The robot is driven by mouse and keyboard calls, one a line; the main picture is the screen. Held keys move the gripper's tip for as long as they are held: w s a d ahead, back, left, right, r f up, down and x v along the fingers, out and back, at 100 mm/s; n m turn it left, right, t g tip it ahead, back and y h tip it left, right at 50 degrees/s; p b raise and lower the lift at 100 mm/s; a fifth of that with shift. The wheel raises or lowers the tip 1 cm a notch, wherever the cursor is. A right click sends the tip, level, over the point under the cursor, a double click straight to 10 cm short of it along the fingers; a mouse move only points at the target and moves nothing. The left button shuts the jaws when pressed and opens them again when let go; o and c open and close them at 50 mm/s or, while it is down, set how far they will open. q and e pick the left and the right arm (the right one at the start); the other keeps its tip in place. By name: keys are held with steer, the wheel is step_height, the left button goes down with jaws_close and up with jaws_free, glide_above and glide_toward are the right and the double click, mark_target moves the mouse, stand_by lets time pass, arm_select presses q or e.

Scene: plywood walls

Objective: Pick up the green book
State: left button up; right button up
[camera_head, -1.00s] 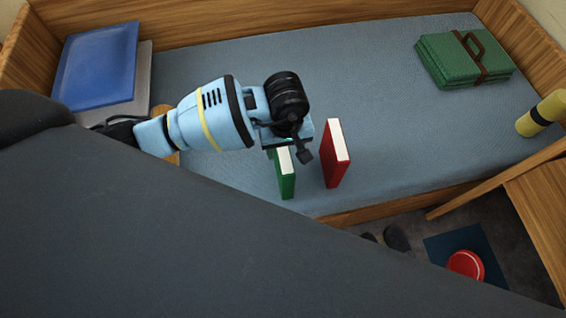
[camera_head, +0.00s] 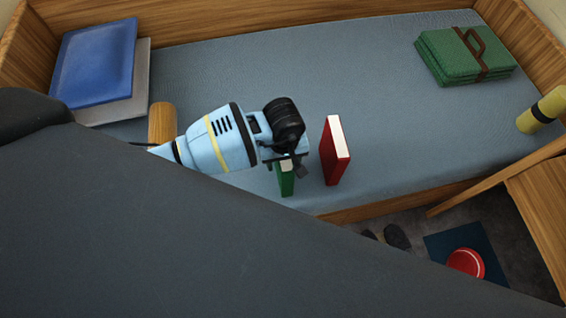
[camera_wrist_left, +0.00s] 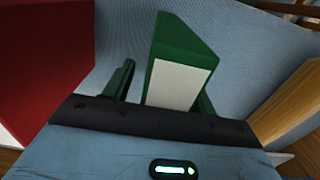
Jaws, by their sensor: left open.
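The green book (camera_head: 286,182) stands upright on the bed, partly hidden under my left gripper (camera_head: 287,164) in the head view. In the left wrist view the green book (camera_wrist_left: 180,84) shows its green cover and pale page edge between the two fingers of my left gripper (camera_wrist_left: 166,82). The fingers are open, one on each side of the book, with a gap visible on the left side. Contact on the right side is hard to tell. My right gripper is not in view.
A red book (camera_head: 334,151) stands just right of the green one. A wooden cylinder (camera_head: 162,122) is left of my gripper. Blue and grey cushions (camera_head: 96,62) lie at the far left, folded green blankets (camera_head: 465,56) at the far right. The bed's middle (camera_head: 350,75) is clear.

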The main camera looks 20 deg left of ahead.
arm_select(q)
jaws_close()
stand_by(0.3)
steer(key=shift+r, duration=0.2)
